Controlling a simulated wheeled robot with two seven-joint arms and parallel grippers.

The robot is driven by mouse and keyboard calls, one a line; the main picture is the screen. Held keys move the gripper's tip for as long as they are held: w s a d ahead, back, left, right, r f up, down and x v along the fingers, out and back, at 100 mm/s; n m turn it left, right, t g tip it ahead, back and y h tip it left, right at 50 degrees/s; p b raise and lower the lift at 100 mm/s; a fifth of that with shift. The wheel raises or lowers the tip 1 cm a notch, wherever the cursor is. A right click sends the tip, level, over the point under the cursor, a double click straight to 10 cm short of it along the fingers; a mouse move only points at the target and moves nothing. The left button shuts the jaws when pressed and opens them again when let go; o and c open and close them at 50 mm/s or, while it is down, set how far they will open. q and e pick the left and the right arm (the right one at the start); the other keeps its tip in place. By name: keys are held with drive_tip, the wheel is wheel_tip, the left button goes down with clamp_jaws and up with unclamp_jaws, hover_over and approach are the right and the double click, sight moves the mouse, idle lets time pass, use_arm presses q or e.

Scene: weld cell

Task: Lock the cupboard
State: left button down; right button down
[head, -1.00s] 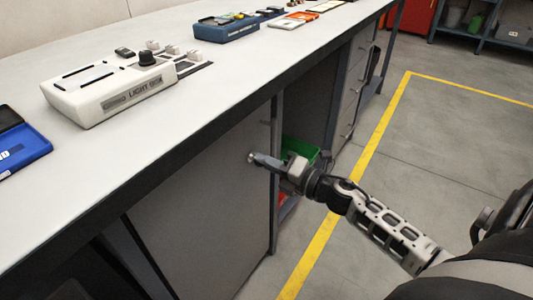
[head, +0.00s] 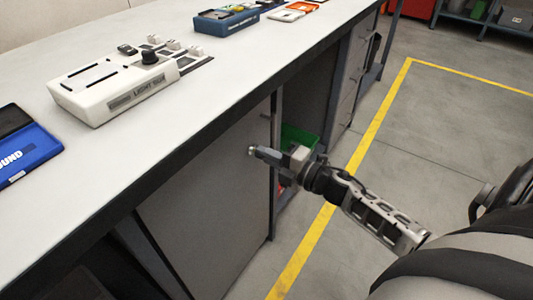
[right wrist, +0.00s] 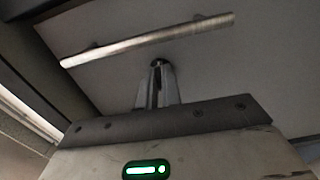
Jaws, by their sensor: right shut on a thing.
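The cupboard door (head: 205,205) is a plain grey panel under the workbench and looks shut. My right gripper (head: 262,154) is at the upper right part of the door, near its right edge. Its fingers also show in the right wrist view (right wrist: 158,90), closed together on a small metal piece (right wrist: 158,64) at the door face. It looks like a key or lock part, mostly hidden by the fingers. A long metal bar handle (right wrist: 150,40) crosses the door just beyond the fingertips in the right wrist view. My left gripper is not in view.
The white bench top (head: 150,150) overhangs the door. On it are a white control box (head: 115,87), a blue case (head: 25,145) and a blue tray (head: 226,22). A green bin (head: 298,138) sits in the open bay right of the door. Floor at right is clear.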

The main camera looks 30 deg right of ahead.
drive_tip(key=c, duration=1.6)
unclamp_jaws()
drive_tip(key=p+v, duration=0.1)
drive_tip(key=v, duration=1.5)
